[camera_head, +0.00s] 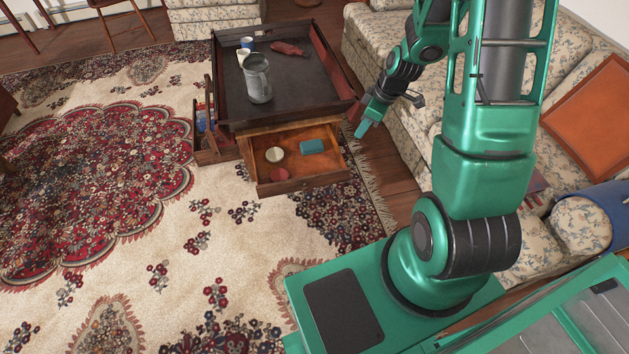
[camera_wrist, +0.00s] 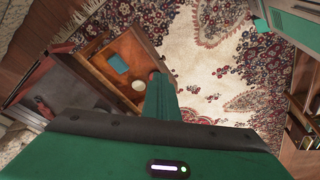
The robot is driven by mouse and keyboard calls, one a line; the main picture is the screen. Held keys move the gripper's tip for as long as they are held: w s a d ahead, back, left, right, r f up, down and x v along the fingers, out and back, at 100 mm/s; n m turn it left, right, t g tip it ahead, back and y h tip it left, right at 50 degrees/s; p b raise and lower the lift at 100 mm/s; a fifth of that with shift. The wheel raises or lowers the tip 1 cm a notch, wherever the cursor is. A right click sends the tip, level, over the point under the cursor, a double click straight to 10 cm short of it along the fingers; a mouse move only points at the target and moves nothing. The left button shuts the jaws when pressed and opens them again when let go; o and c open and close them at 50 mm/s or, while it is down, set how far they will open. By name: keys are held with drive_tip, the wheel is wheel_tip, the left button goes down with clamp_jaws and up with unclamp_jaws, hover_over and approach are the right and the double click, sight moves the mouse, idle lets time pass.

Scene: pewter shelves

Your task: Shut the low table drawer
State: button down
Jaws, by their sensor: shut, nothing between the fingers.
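The low table (camera_head: 222,85) has a dark tray-like top. Its wooden drawer (camera_head: 303,183) stands pulled out toward me at the front. In the drawer lie a teal box (camera_head: 312,146), a round pale-lidded tin (camera_head: 275,155) and a small dark red item (camera_head: 279,174). My gripper (camera_head: 364,127) is shut and empty, just right of the drawer near the table's front right corner. In the wrist view, my gripper (camera_wrist: 158,78) overlaps the front edge of the drawer (camera_wrist: 107,52); I cannot tell whether they touch.
A second compartment (camera_head: 208,150) stands out at the table's left side. A metal tankard (camera_head: 258,80), a cup (camera_head: 247,43) and a red object (camera_head: 288,48) are on the tabletop. A floral sofa (camera_head: 385,50) stands close on the right. The patterned rug (camera_head: 215,240) in front is clear.

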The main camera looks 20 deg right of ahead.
drive_tip(key=w+a+f+n+t+y, duration=0.1)
drive_tip(key=w+a+f+n, duration=0.1)
drive_tip(key=f, duration=0.6)
drive_tip(key=w+a+f+n+t+y, duration=0.1)
drive_tip(key=w+a+f+n, duration=0.15)
drive_tip(key=f, duration=0.55)
drive_tip(key=n+t, duration=0.2)
approach(308, 182)
wheel_tip(308, 182, down, 2)
drive_tip(key=s+a, duration=0.2)
drive_tip(key=shift+w+d+f, duration=0.1)
drive_tip(key=shift+w+f, duration=0.05)
drive_tip(key=shift+w, duration=0.6)
drive_tip(key=shift+w+d+f, duration=0.1)
drive_tip(key=shift+w+f, duration=0.1)
drive_tip(key=shift+w, duration=0.6)
drive_tip(key=shift+w+d+f, duration=0.1)
drive_tip(key=shift+w+f, duration=0.05)
drive_tip(key=shift+w, duration=0.6)
